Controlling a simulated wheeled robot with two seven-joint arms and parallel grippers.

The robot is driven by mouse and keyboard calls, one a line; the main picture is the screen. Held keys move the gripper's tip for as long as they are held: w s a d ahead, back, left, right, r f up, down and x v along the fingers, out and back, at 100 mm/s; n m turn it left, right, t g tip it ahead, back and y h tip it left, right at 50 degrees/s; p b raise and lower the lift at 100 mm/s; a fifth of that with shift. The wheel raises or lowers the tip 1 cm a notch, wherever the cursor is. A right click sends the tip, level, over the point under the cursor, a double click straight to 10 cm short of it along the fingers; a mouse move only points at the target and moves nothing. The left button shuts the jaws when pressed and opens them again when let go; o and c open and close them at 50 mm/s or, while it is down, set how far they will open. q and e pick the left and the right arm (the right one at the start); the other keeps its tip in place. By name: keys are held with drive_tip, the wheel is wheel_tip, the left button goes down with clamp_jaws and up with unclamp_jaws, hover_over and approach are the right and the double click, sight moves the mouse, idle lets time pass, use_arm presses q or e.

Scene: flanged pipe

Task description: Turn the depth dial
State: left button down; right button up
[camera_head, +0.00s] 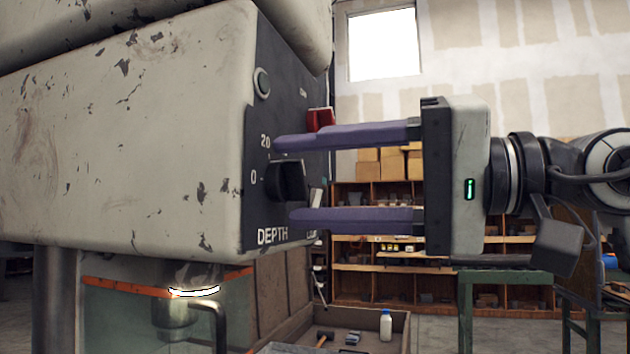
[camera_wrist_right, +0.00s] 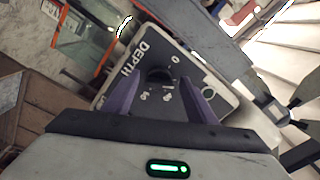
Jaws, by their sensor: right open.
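The black depth dial (camera_head: 287,181) is on the dark front panel (camera_head: 262,120) of the grey machine, above the word DEPTH and beside the marks 0 and 20. My right gripper (camera_head: 284,180) comes in from the right with its two purple fingers apart, one above and one below the dial. The jaws are open; I cannot tell whether a finger touches the dial. In the right wrist view the dial (camera_wrist_right: 160,76) lies between the two fingers, its lower part in shadow. My left gripper is not in either view.
A red switch (camera_head: 320,119) sits just above the upper finger, and a round button (camera_head: 262,83) is higher on the panel. A clear guard with an orange edge (camera_head: 125,287) is below the machine. A wooden tray (camera_head: 400,325) and shelves (camera_head: 350,200) stand behind.

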drive_tip(key=b+v, duration=0.1)
drive_tip(key=v, duration=0.9)
drive_tip(key=shift+d, duration=0.1)
